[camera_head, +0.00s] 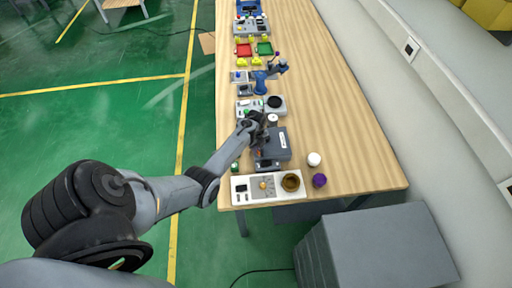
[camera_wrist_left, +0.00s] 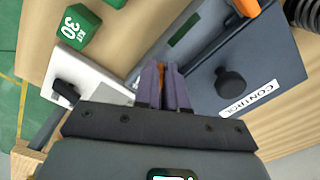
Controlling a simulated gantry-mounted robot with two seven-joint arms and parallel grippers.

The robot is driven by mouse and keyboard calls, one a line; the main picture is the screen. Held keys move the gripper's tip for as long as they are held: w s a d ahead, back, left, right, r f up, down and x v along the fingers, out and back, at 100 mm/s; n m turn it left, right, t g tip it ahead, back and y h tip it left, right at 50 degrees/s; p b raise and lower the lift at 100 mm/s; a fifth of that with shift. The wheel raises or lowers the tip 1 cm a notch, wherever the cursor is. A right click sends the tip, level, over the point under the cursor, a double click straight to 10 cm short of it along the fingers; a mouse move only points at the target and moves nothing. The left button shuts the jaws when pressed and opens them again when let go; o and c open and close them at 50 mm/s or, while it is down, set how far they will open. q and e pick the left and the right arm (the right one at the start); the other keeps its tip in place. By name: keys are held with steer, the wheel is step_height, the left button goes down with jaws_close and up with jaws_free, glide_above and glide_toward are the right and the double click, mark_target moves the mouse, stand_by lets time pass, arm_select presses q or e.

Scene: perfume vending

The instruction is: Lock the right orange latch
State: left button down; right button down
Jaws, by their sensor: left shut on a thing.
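A dark grey control box (camera_head: 276,145) stands on the wooden table; it shows in the wrist view with a "CONTROL" label (camera_wrist_left: 248,97) and a round black knob (camera_wrist_left: 230,82). My left gripper (camera_head: 260,146) is at the box's left side in the head view. In the wrist view its fingers (camera_wrist_left: 168,80) are shut on an orange latch (camera_wrist_left: 160,76), mostly hidden between them. A second orange latch (camera_wrist_left: 246,7) shows at the top edge, apart from the fingers. I cannot tell from the views how far the held latch is turned. My right gripper is not in view.
White (camera_head: 314,159) and purple (camera_head: 319,180) round items stand right. The table's right side is mostly clear.

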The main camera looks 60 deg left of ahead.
arm_select(q)
steer(key=shift+r, duration=0.1)
steer(key=n+p, duration=0.2)
steer(key=n, duration=0.1)
steer(key=shift+s, duration=0.15)
steer(key=n+p, duration=0.2)
steer(key=n, duration=0.1)
steer(key=shift+s+d+n, duration=0.15)
steer(key=shift+n, duration=0.15)
steer(key=n+p, duration=0.1)
steer(key=n, duration=0.2)
steer(key=shift+s+d, duration=0.1)
steer(key=shift+d+n+p, duration=0.1)
steer(key=shift+n+p, duration=0.25)
steer(key=shift+n, duration=0.65)
steer(key=c, duration=1.5)
jaws_free()
